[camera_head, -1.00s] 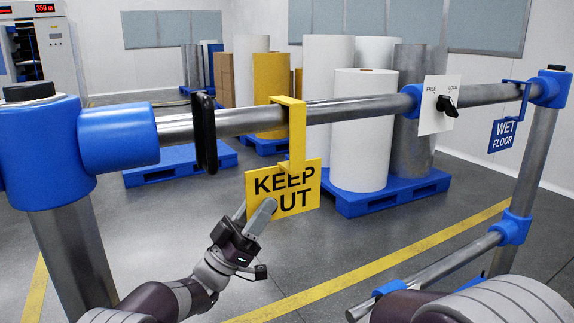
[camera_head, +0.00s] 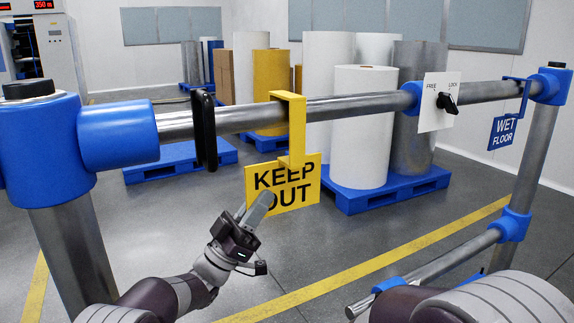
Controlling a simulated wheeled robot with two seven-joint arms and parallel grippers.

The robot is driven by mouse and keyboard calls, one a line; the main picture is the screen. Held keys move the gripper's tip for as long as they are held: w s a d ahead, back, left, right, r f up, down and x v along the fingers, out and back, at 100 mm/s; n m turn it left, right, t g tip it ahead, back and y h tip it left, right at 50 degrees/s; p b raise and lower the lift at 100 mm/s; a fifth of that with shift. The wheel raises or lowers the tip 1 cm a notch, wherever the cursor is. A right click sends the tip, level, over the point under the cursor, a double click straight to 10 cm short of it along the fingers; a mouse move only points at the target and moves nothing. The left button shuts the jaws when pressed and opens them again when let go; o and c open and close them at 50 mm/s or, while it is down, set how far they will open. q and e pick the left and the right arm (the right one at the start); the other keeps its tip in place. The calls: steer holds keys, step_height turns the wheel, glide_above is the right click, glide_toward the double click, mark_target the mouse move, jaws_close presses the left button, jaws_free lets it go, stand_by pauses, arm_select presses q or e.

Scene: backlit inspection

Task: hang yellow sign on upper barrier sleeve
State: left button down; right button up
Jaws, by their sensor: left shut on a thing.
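The yellow sign (camera_head: 308,187) reads KEEP OUT and has a yellow hook-shaped bracket (camera_head: 297,130) on top. The bracket's top lies across the line of the upper steel rail (camera_head: 350,106), with its front leg in front of the rail; whether it touches the rail I cannot tell. My left gripper (camera_head: 262,205) is shut on the sign at its lower left corner and covers part of it. The far side of the bracket is hidden. My right gripper is out of view.
A black collar (camera_head: 204,130) sits on the rail left of the bracket. To the right are a white FREE/LOCK plate with a black knob (camera_head: 447,103) and a blue WET FLOOR sign (camera_head: 503,132). A lower rail (camera_head: 440,264) is at right. Rolls on blue pallets stand behind.

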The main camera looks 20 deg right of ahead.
mark_target(261, 186)
arm_select(q)
steer(key=shift+r+p, duration=0.75)
steer(key=shift+r, duration=1.3)
steer(key=shift+s+d+f+b, duration=0.1)
steer(key=shift+s+f+b, duration=0.05)
steer(key=shift+s+b, duration=0.35)
steer(key=s+d+b, duration=0.1)
steer(key=s+b, duration=0.3)
steer(key=s, duration=0.5)
steer(key=shift+d+b, duration=0.35)
